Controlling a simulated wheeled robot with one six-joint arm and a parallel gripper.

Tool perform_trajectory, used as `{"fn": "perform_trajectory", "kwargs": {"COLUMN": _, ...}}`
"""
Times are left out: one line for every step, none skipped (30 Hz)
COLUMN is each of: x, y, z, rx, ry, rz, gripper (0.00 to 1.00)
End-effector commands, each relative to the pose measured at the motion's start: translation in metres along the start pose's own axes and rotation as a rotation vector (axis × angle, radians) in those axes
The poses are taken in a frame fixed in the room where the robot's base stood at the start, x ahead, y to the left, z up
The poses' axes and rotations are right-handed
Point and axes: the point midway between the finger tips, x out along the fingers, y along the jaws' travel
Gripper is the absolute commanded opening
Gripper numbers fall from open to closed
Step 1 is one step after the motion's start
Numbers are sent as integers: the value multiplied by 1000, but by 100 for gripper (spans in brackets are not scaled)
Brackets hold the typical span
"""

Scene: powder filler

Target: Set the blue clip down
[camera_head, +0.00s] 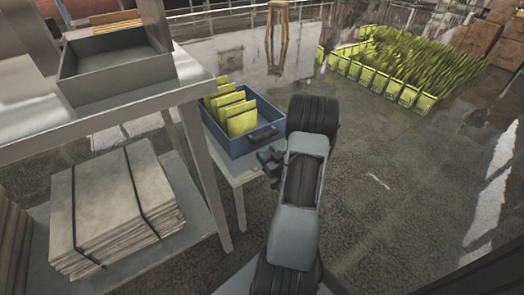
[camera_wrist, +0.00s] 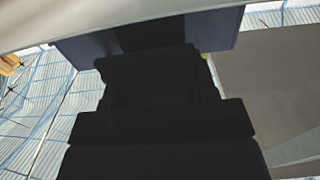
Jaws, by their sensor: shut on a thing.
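My gripper (camera_head: 270,160) is beside the near right side of the blue crate (camera_head: 238,147), just below its handle. It is shut on a small dark bluish piece, which fits the blue clip, but the clip's outline is mostly hidden by the jaws. In the wrist view my gripper (camera_wrist: 150,65) is a black shape that covers the middle. A blue crate wall (camera_wrist: 215,28) shows beyond it. I cannot tell whether the held piece touches the crate or the stand under it.
Yellow bags (camera_head: 238,117) stand in the crate, on a small white stand (camera_head: 237,180). At left, a table (camera_head: 60,125) carries an empty grey tray (camera_head: 130,82); tied flat sacks (camera_head: 115,215) lie below. More yellow bags (camera_head: 400,65) stand far right. The floor at right is clear.

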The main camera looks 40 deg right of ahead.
Motion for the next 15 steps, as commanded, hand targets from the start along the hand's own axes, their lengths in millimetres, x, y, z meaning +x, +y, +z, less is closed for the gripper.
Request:
{"fn": "perform_trajectory", "kwargs": {"x": 4, "y": -1, "z": 0, "rx": -2, "ry": 2, "rz": -2, "gripper": 30}}
{"fn": "perform_trajectory", "kwargs": {"x": 8, "y": -1, "z": 1, "rx": -2, "ry": 2, "rz": -2, "gripper": 30}}
{"fn": "perform_trajectory", "kwargs": {"x": 13, "y": -1, "z": 0, "rx": -3, "ry": 4, "rz": -3, "gripper": 30}}
{"fn": "perform_trajectory", "kwargs": {"x": 17, "y": -1, "z": 1, "rx": -3, "ry": 3, "rz": -4, "gripper": 30}}
{"fn": "perform_trajectory", "kwargs": {"x": 21, "y": -1, "z": 2, "rx": -2, "ry": 2, "rz": -4, "gripper": 30}}
{"fn": "perform_trajectory", "kwargs": {"x": 28, "y": -1, "z": 1, "rx": -3, "ry": 4, "rz": -4, "gripper": 30}}
{"fn": "perform_trajectory", "kwargs": {"x": 32, "y": -1, "z": 1, "rx": -3, "ry": 4, "rz": -4, "gripper": 30}}
{"fn": "perform_trajectory", "kwargs": {"x": 37, "y": -1, "z": 1, "rx": -3, "ry": 3, "rz": -4, "gripper": 30}}
{"fn": "perform_trajectory", "kwargs": {"x": 37, "y": -1, "z": 6, "rx": -1, "ry": 2, "rz": -1, "gripper": 30}}
{"fn": "perform_trajectory", "kwargs": {"x": 36, "y": 0, "z": 8, "rx": 0, "ry": 2, "rz": 0, "gripper": 30}}
{"fn": "perform_trajectory", "kwargs": {"x": 36, "y": 0, "z": 8, "rx": 0, "ry": 1, "rz": 0, "gripper": 30}}
{"fn": "perform_trajectory", "kwargs": {"x": 36, "y": 0, "z": 7, "rx": 0, "ry": 1, "rz": 0, "gripper": 30}}
{"fn": "perform_trajectory", "kwargs": {"x": 36, "y": 0, "z": 7, "rx": 0, "ry": 1, "rz": 0, "gripper": 30}}
{"fn": "perform_trajectory", "kwargs": {"x": 36, "y": 0, "z": 6, "rx": 0, "ry": 1, "rz": 0, "gripper": 30}}
{"fn": "perform_trajectory", "kwargs": {"x": 35, "y": 0, "z": 6, "rx": 0, "ry": 1, "rz": 0, "gripper": 30}}
